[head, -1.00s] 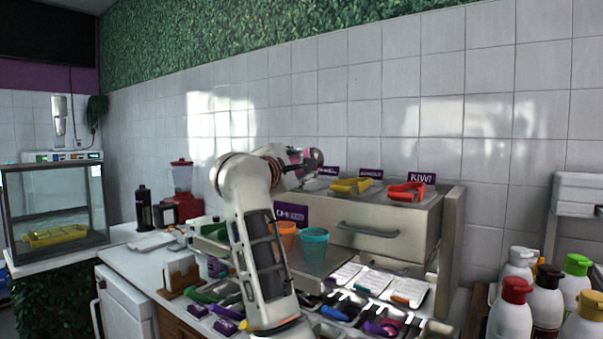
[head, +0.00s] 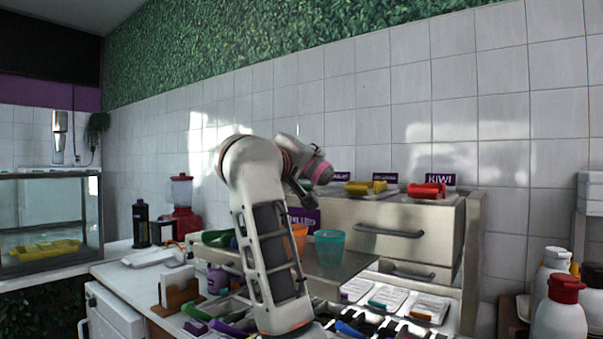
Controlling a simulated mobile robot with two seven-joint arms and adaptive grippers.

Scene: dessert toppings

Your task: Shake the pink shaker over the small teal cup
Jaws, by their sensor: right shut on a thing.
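The small teal cup (head: 329,250) stands upright on the metal shelf in front of the drawer unit. My right arm crosses the middle of the view and partly covers the shelf. My right gripper (head: 302,188) is above and slightly left of the cup, shut on the pink shaker (head: 320,166). The shaker looks tilted, and only a pink part of it shows beside the wrist. The fingertips are small and partly hidden. My left gripper is not in view.
An orange cup (head: 299,234) stands left of the teal cup, partly behind my arm. Yellow (head: 365,188) and red (head: 427,190) scoops lie on top of the drawer unit (head: 395,215). White bottles (head: 560,312) stand at the lower right. A red blender (head: 182,205) stands at the back left.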

